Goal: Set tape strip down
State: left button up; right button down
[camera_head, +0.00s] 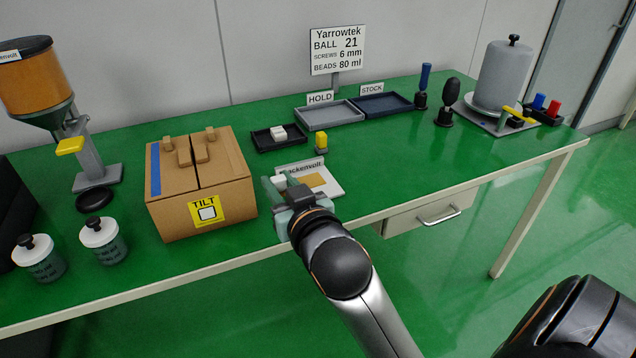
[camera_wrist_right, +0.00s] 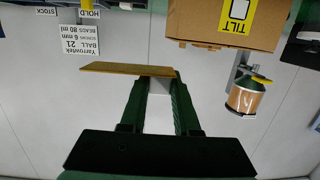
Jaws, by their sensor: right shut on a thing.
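My right gripper (camera_head: 284,186) is over the front part of the green table, just right of the cardboard box. It is shut on a small pale block (camera_wrist_right: 159,86), seen between the fingers in the right wrist view. A flat tan strip (camera_wrist_right: 127,69), which looks like the tape strip, lies across the fingertips there and sticks out to the left. In the head view a tan patch (camera_head: 314,180) shows beside the gripper, over a white pad; I cannot tell whether it touches the pad. My left gripper is not in view.
The cardboard box (camera_head: 177,213), with blue tape and a TILT label, stands close left of the gripper. A yellow-topped block (camera_head: 321,142) and a dark tray (camera_head: 265,141) are behind it. HOLD and STOCK trays lie farther back. The table's right middle is clear.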

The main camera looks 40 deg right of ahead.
jog(key=shift+d+f, duration=0.1)
jog(key=w+d+f+b, duration=0.1)
jog(key=w+d+f, duration=0.3)
jog(key=w+d+f+b, duration=0.2)
jog(key=w+d+f, duration=0.2)
jog(key=d, duration=0.1)
jog(key=shift+w+f, duration=0.1)
jog(key=shift+w, duration=0.1)
jog(key=shift+w+d+f+b, duration=0.25)
jog(key=shift+d+f+b, duration=0.05)
jog(key=shift+d+f, duration=0.1)
jog(key=f, duration=0.1)
jog(key=f+b, duration=0.1)
jog(key=shift+w+d+f, duration=0.2)
jog(key=shift+w+f, duration=0.05)
jog(key=shift+f, duration=0.55)
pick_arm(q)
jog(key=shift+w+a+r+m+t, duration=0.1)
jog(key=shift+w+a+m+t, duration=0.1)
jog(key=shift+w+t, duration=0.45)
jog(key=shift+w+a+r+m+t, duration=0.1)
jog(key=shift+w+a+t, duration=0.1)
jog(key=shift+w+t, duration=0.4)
pick_arm(e)
jog(key=shift+f, duration=0.15)
pick_arm(q)
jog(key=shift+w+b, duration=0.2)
jog(key=shift+b, duration=0.1)
pick_arm(e)
jog(key=shift+f, duration=0.1)
